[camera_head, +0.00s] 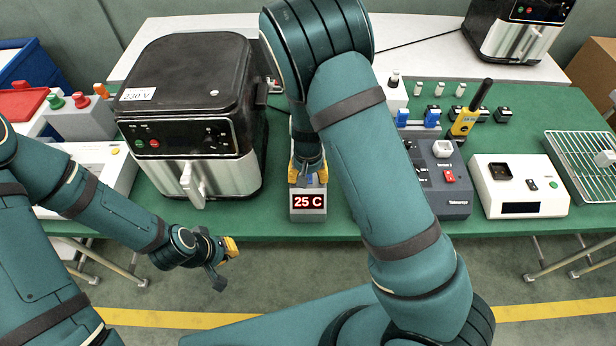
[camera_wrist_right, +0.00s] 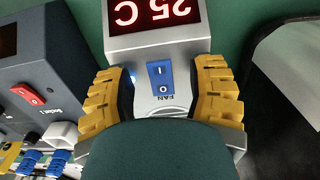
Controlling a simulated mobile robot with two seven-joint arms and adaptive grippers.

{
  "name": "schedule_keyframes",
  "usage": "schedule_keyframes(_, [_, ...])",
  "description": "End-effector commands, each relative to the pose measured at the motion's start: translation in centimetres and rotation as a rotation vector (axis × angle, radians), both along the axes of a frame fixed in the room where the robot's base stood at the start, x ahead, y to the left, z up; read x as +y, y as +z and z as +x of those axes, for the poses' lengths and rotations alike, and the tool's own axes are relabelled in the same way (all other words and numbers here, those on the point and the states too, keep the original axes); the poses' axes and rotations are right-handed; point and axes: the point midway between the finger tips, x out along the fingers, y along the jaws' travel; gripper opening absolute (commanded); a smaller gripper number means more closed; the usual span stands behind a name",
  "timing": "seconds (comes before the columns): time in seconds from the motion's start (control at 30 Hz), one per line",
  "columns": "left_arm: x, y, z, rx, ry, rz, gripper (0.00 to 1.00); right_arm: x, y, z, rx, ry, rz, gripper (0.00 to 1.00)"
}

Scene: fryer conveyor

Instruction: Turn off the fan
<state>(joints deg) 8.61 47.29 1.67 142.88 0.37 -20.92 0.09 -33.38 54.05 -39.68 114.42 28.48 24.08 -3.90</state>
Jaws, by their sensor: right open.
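The fan unit (camera_head: 308,215) is a small grey box with a red display reading 25 C, near the table's front edge. My right gripper (camera_head: 308,172) is open over the box. In the wrist view its yellow-padded fingers (camera_wrist_right: 162,92) stand on both sides of the switch; whether they touch the box I cannot tell. My left gripper (camera_head: 222,264) is open and empty in front of the table.
An air fryer (camera_head: 190,110) stands left of the fan unit. A dark grey socket box (camera_head: 440,190) with a red switch and a white device (camera_head: 515,190) stand to the right, then a wire rack (camera_head: 585,160). Push buttons (camera_head: 78,115) are at the far left.

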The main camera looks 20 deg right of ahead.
Motion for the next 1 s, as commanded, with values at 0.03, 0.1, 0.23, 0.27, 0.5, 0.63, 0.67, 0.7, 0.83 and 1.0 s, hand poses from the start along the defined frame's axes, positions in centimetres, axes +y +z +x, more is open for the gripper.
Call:
schedule_keyframes(0.03, [-0.01, -0.05, 0.01, 0.000, 0.000, 0.000, 0.00, -0.01, -0.22, 0.01, 0.000, 0.000, 0.000, 0.55])
schedule_keyframes(0.1, [0.00, -0.05, 0.01, 0.000, 0.000, 0.000, 0.00, -0.01, -0.33, 0.03, -0.001, 0.000, 0.000, 0.55])
schedule_keyframes(0.23, [0.00, -0.04, 0.01, 0.000, 0.000, 0.000, 0.00, 0.00, -0.34, 0.04, -0.001, 0.000, 0.000, 0.55])
schedule_keyframes(0.27, [0.00, -0.04, 0.01, 0.000, 0.000, 0.000, 0.00, 0.00, -0.33, 0.04, -0.001, 0.000, 0.000, 0.55])
schedule_keyframes(0.5, [-0.01, -0.04, 0.00, 0.000, 0.000, 0.000, 0.00, -0.01, -0.32, 0.03, -0.001, 0.000, 0.000, 0.01])
schedule_keyframes(0.63, [-0.01, -0.04, -0.01, 0.000, 0.000, 0.000, 0.00, -0.01, -0.34, 0.02, -0.001, 0.000, 0.000, 0.00])
schedule_keyframes(0.67, [0.00, -0.06, -0.01, 0.000, 0.000, 0.000, 0.00, -0.01, -0.34, 0.02, -0.001, 0.000, 0.000, 0.00])
schedule_keyframes(0.7, [0.00, -0.06, -0.01, 0.000, 0.000, 0.000, 0.00, 0.00, -0.35, 0.01, -0.001, 0.000, 0.000, 0.00])
schedule_keyframes(0.83, [-0.01, -0.07, -0.01, 0.000, 0.000, 0.000, 0.00, 0.01, -0.39, -0.02, 0.000, 0.000, 0.000, 0.00])
schedule_keyframes(1.0, [0.01, 0.43, -0.02, 0.000, 0.000, 0.000, 0.00, -0.05, -0.31, 0.08, 0.027, -0.002, 0.009, 0.00])
